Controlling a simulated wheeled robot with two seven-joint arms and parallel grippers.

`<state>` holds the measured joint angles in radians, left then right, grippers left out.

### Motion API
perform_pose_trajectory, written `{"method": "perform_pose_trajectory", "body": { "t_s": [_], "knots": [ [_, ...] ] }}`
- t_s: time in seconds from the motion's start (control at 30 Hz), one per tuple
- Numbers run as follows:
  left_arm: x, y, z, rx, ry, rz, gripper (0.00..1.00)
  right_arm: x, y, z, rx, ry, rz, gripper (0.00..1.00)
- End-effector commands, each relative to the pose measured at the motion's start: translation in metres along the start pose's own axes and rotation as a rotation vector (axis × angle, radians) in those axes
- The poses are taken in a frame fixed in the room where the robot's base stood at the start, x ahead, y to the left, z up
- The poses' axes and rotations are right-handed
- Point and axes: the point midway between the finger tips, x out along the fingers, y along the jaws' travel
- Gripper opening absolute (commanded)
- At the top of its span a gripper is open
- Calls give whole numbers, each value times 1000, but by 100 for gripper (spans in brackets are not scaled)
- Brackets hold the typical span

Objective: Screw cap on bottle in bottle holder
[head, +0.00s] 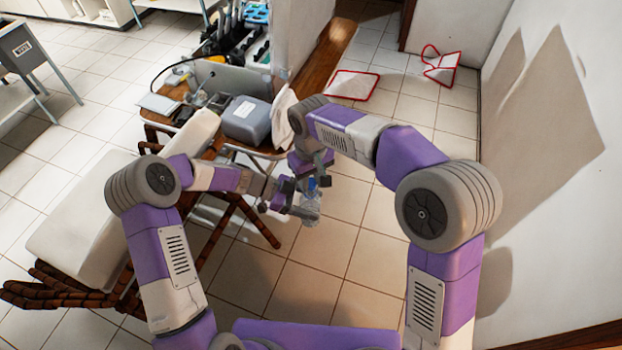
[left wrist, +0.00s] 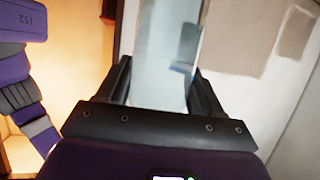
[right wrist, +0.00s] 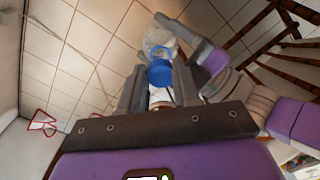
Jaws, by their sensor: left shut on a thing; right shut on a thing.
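My left gripper (head: 290,206) is shut on a clear bottle (head: 309,213) and holds it in the air. In the left wrist view the pale, see-through bottle (left wrist: 165,60) fills the space between the two dark fingers. My right gripper (head: 318,165) is above it, with its fingers around the blue cap (right wrist: 160,72). In the right wrist view the clear bottle (right wrist: 158,42) lies just beyond the cap, roughly in line with it. I cannot tell whether the cap's thread is on the bottle mouth. I cannot make out a bottle holder.
A cluttered wooden table (head: 235,148) with a grey box (head: 246,121) stands behind my left arm. A beige reclining chair (head: 85,215) is at the left. A white wall (head: 560,130) is at the right. Tiled floor lies open below the grippers. Red-edged items (head: 351,85) lie farther back.

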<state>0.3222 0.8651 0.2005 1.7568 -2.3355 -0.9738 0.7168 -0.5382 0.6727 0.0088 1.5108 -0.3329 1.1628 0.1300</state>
Motion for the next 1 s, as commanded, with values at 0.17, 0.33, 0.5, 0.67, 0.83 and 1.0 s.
{"method": "perform_pose_trajectory", "body": {
  "t_s": [0.17,0.33,0.5,0.67,0.83,1.0],
  "knots": [
    [0,0,-1,1,1,0,11,10,0,1,1,-4,1,4],
    [0,0,-1,1,1,0,11,18,0,0,1,-3,0,4],
    [0,0,-1,1,1,0,11,18,0,0,1,-2,0,4],
    [0,0,-1,1,1,0,11,18,0,0,1,-2,0,4],
    [0,0,-1,1,1,0,11,18,0,0,1,-2,0,4],
    [0,0,-1,1,1,0,11,20,0,0,2,-3,0,4]
  ]
}}
